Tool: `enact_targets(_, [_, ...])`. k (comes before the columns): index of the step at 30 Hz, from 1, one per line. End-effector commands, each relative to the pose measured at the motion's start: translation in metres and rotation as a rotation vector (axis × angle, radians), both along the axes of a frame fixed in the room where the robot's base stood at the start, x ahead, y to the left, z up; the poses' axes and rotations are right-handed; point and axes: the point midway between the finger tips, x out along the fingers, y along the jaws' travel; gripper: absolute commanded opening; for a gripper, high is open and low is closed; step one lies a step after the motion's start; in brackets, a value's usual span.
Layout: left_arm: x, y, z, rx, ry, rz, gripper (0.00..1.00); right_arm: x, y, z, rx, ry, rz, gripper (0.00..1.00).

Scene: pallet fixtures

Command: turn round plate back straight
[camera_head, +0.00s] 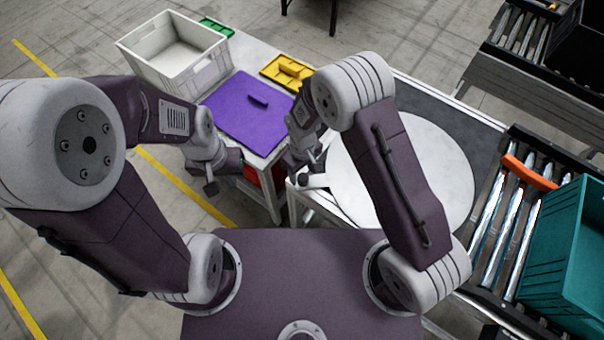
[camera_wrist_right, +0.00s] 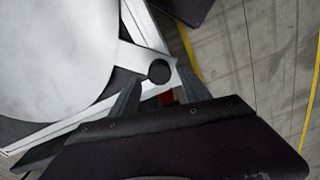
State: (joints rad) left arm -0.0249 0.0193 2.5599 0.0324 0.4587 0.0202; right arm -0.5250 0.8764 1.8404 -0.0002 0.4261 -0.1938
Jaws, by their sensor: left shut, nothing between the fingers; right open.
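The round plate (camera_head: 440,165) is a large pale disc on the table at the right, partly hidden behind my right arm. A light tab with a dark round knob (camera_head: 303,179) sticks out from its left side. The plate (camera_wrist_right: 50,55) and the knob (camera_wrist_right: 158,71) also show in the right wrist view. My right gripper (camera_head: 302,162) is open at the knob. In the wrist view the knob lies between its two fingertips; I cannot tell whether they touch it. My left gripper (camera_head: 210,186) is shut and empty, left of the purple board.
A purple board (camera_head: 240,115), a yellow tray (camera_head: 286,72) and a white crate (camera_head: 175,50) stand on the table at the back left. A roller conveyor (camera_head: 500,225) with a teal crate (camera_head: 570,260) and an orange piece (camera_head: 528,173) is at the right.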

Motion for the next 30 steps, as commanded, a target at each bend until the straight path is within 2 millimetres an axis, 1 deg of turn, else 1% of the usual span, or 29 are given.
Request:
enact_targets(1, [0.000, 0.000, 0.005, 0.000, 0.000, 0.000, 0.00, -0.001, -0.001, -0.008, -0.002, 0.004, 0.000, 0.56])
enact_targets(3, [0.000, 0.000, 0.007, 0.000, 0.000, 0.000, 0.00, -0.001, -0.001, -0.019, -0.001, 0.003, -0.001, 0.56])
enact_targets(6, [0.000, 0.000, 0.009, 0.000, 0.000, 0.000, 0.00, 0.000, 0.000, -0.030, -0.001, 0.001, -0.001, 0.56])
enact_targets(9, [0.000, 0.000, 0.009, 0.000, 0.000, 0.000, 0.00, 0.000, 0.000, -0.036, 0.001, -0.001, -0.001, 0.56])
enact_targets(15, [0.000, 0.000, 0.009, 0.000, 0.000, 0.000, 0.00, 0.000, 0.000, -0.036, 0.001, -0.002, -0.001, 0.56])
enact_targets(16, [0.000, 0.000, 0.009, 0.000, 0.000, 0.000, 0.00, 0.000, 0.000, -0.036, 0.001, -0.002, -0.001, 0.50])
enact_targets(17, [0.000, 0.000, 0.009, 0.000, 0.000, 0.000, 0.00, 0.000, 0.000, -0.036, 0.001, -0.002, -0.001, 0.42])
enact_targets(18, [0.000, 0.000, 0.009, 0.000, 0.000, 0.000, 0.00, 0.000, 0.000, -0.036, 0.001, -0.002, -0.001, 0.30])
enact_targets(20, [0.000, 0.000, 0.009, 0.000, 0.000, 0.000, 0.00, 0.000, 0.000, -0.036, 0.001, -0.002, -0.001, 0.14])
enact_targets(21, [0.000, 0.000, 0.009, 0.000, 0.000, 0.000, 0.00, 0.000, 0.000, -0.036, 0.001, -0.002, -0.001, 0.03])
enact_targets(22, [0.000, 0.000, 0.009, 0.000, 0.000, 0.000, 0.00, 0.000, 0.000, -0.036, 0.001, -0.002, -0.001, 0.00])
enact_targets(30, [0.000, 0.000, 0.009, 0.000, 0.000, 0.000, 0.00, 0.000, 0.000, -0.036, 0.001, -0.002, -0.002, 0.00])
